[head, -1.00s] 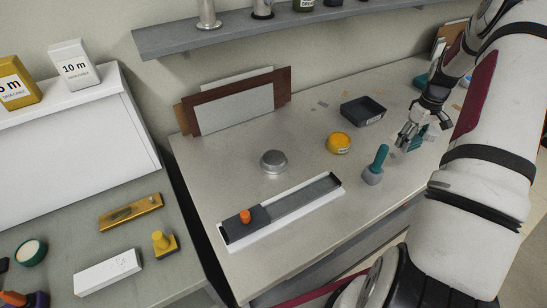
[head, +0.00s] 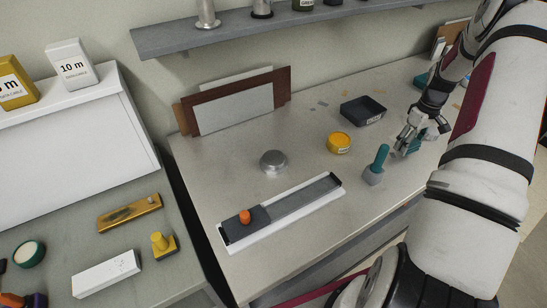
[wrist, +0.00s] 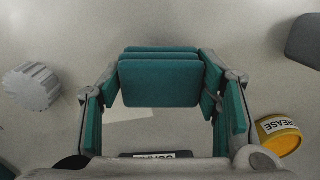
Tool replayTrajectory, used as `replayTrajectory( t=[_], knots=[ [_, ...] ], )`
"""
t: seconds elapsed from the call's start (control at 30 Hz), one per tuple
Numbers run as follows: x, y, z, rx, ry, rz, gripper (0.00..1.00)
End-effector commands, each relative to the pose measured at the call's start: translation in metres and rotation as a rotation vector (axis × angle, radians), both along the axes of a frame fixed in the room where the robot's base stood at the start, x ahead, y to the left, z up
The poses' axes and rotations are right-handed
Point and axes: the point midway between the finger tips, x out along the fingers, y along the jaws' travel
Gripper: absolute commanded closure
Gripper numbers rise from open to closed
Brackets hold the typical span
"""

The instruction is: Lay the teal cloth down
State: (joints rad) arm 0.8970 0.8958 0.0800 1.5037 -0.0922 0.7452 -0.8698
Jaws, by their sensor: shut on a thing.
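The teal cloth (wrist: 160,78) is a thick folded pad with stacked layers, held between the fingers of my gripper (wrist: 160,90) in the wrist view. In the head view, my gripper (head: 408,141) is low over the right part of the grey worktop (head: 330,105). Only a little teal shows around the fingers there, and I cannot tell whether the cloth touches the worktop. A pale flat patch lies beyond the cloth in the wrist view.
A teal-handled tool (head: 376,166) stands close left of my gripper. A yellow grease tin (head: 339,142) and a dark tray (head: 362,110) are farther left.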

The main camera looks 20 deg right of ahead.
Motion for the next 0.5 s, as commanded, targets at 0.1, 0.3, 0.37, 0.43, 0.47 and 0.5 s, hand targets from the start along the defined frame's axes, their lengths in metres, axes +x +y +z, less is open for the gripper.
replayTrajectory(
  t=[0.1,0.3,0.37,0.43,0.47,0.5],
  knots=[
    [0.000,0.000,-0.004,0.001,0.001,0.000,0.73],
    [0.000,0.000,-0.010,0.001,0.001,0.000,0.73],
    [0.000,0.000,-0.011,0.001,0.001,0.000,0.73],
    [0.000,0.000,-0.013,0.001,0.001,0.000,0.73],
    [0.000,0.000,-0.014,0.001,0.001,0.000,0.73],
    [0.000,0.000,-0.015,0.001,0.001,0.000,0.73]
  ],
)
